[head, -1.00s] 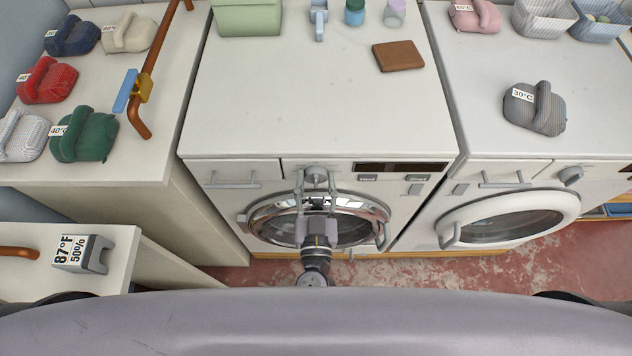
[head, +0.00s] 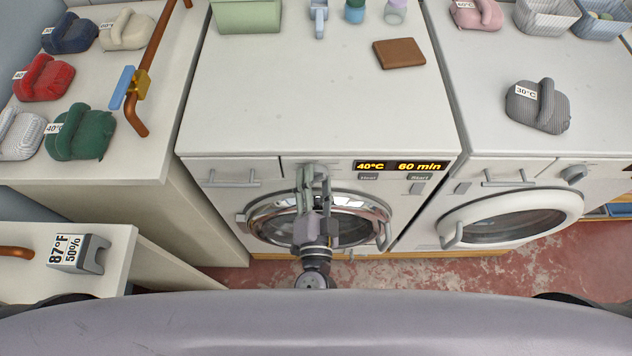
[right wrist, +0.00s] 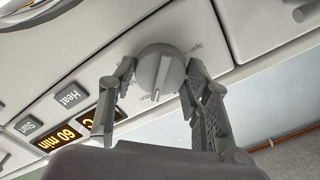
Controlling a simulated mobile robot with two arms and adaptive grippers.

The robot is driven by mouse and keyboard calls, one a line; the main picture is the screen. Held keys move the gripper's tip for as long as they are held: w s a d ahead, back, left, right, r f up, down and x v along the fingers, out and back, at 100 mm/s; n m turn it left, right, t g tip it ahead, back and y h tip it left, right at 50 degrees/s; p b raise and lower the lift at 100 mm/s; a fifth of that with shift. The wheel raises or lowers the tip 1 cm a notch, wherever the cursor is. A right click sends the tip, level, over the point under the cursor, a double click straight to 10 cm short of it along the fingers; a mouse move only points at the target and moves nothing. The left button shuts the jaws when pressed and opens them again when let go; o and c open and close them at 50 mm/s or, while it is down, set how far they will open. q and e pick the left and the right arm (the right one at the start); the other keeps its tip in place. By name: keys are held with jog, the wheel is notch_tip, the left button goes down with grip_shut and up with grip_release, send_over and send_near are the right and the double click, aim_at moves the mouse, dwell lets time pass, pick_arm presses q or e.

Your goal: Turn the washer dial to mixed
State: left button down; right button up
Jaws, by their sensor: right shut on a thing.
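The washer (head: 320,100) stands in the middle of the head view, with a round silver door below its panel. Its grey round dial (right wrist: 159,66) shows in the right wrist view. A ridge on the dial points toward the picture's bottom. Labels ring the dial; "Spin" is readable, the others are partly hidden or too small. My right gripper (head: 313,178) is shut on the dial, with one finger on each side of it. In the head view the gripper hides most of the dial. My left gripper is not in view.
The lit display (head: 400,166) reads 40°C and 60 min, above the Heat and Start buttons (head: 419,177). A second white machine (head: 510,217) stands to the right. A brown wallet-like item (head: 399,54) lies on the washer top. A counter with folded cloths is left.

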jog(key=m+b, duration=0.1)
jog(key=m, duration=0.3)
jog(key=shift+f+m, duration=0.1)
jog(key=shift+m, duration=0.2)
jog(key=shift+m+b, duration=1)
jog(key=shift+m, duration=1)
jog(key=o, duration=1.2)
jog(key=shift+s, duration=0.1)
jog(key=s, duration=1.1)
jog(key=shift+s, duration=0.4)
